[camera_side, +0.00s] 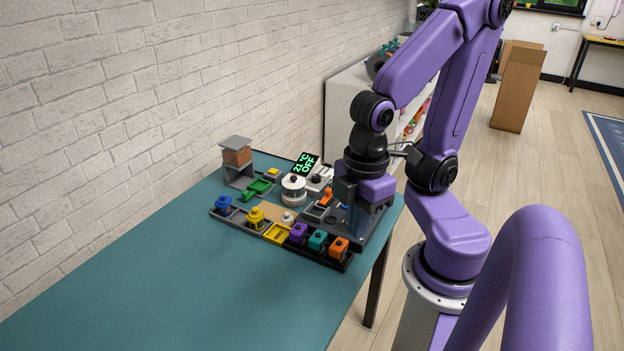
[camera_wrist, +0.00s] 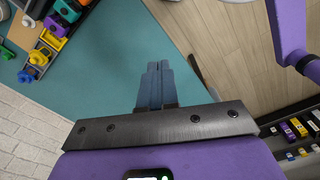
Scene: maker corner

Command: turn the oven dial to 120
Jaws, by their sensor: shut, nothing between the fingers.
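The oven display (camera_side: 307,163) reads 21°C and OFF in green, at the back of the table in the side view. Beside it is a small white unit (camera_side: 319,180) with a dark knob on top, which may be the oven dial; its marks are too small to read. My gripper is to the right of this unit in the side view, over the right end of the table, and its fingertips are hard to make out there. In the wrist view my gripper (camera_wrist: 158,68) is shut and empty, with its fingers together. The display and white unit are not in the wrist view.
A white round container (camera_side: 293,189) stands by the unit. Blue (camera_side: 223,204), yellow (camera_side: 256,217), purple (camera_side: 298,234), teal (camera_side: 317,240) and orange (camera_side: 338,247) pieces line the front. A grey stand (camera_side: 238,163) is at left. The teal table (camera_side: 190,280) is clear in front.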

